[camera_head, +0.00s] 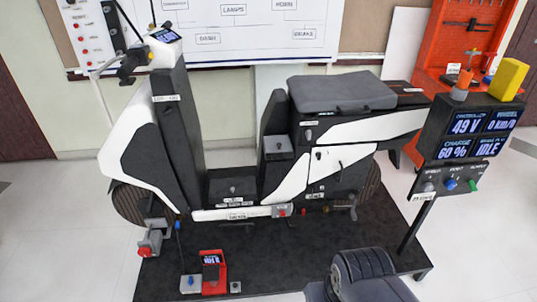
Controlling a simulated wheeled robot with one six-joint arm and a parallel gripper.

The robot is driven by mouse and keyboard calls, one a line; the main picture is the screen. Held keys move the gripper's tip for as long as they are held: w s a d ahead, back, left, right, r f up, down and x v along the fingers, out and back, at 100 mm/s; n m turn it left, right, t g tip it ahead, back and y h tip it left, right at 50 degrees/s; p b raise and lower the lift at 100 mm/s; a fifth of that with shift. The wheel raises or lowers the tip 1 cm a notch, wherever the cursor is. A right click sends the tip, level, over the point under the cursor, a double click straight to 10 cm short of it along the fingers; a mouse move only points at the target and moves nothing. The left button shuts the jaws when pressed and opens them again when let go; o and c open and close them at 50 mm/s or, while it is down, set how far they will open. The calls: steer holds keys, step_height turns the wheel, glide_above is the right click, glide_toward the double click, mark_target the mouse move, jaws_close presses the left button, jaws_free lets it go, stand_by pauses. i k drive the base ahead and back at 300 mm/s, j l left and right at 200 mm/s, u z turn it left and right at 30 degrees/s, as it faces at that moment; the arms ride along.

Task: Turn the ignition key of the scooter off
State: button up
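The scooter (135,140) is white and black and stands side-on, with its handlebar at the left and its grey seat (340,92) at the right. Its dash display (166,36) is lit near the handlebar. A small white label (166,98) is on the dark front column below the display. I cannot surely pick out the ignition key at this size, nor how it is turned. A dark ribbed part of my own arm shows at the bottom, right of centre, well apart from the scooter. My gripper's fingers do not show.
The scooter stands on a black platform (330,240). A red meter (213,272) is at the platform's front left. An orange tool board (470,40) stands behind.

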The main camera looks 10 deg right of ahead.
mark_target(169, 110)
steer(key=i+j+z, duration=0.1)
steer(key=i+j, duration=0.75)
steer(key=i, duration=0.1)
